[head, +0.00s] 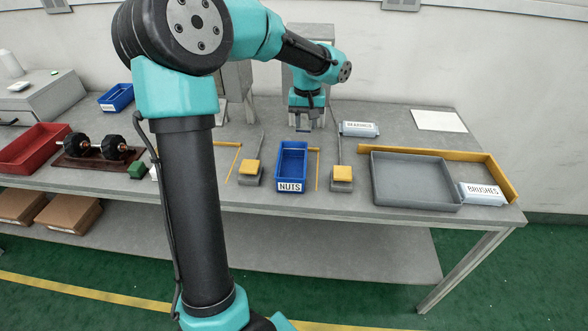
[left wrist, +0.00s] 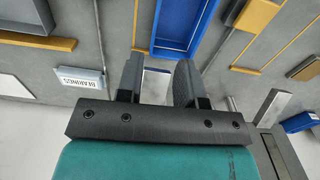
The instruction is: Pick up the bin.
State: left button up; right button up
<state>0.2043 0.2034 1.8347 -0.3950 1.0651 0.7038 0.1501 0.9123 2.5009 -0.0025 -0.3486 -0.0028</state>
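The blue bin (head: 291,181) with a NUTS label on its front stands upright on the grey workbench, between two thin yellow strips. Its inside looks empty in the head view. My left gripper (head: 304,124) is just behind the bin's far end, pointing down. In the left wrist view the bin (left wrist: 173,50) lies just beyond the open fingers (left wrist: 160,78), which are empty and apart from it. A pale piece shows between the fingers; I cannot tell what it is. My right gripper is not in view.
A BEARINGS packet (head: 360,129) lies right of my gripper. Yellow-topped blocks (head: 250,168) flank the bin. A grey tray (head: 415,203) and BRUSHES packet (head: 483,194) sit to the right. A red tray (head: 30,152) and small blue bin (head: 116,97) are at left.

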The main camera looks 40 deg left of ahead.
pick_arm(q)
jog(key=shift+f, duration=0.1)
send_near(292, 166)
jog(key=d, duration=0.6)
jog(key=shift+w+a+f, duration=0.1)
jog(key=shift+f, duration=0.4)
jog(key=shift+w+f, duration=0.2)
jog(key=shift+f, duration=2.4)
jog(key=shift+c, duration=0.2)
grip_shut()
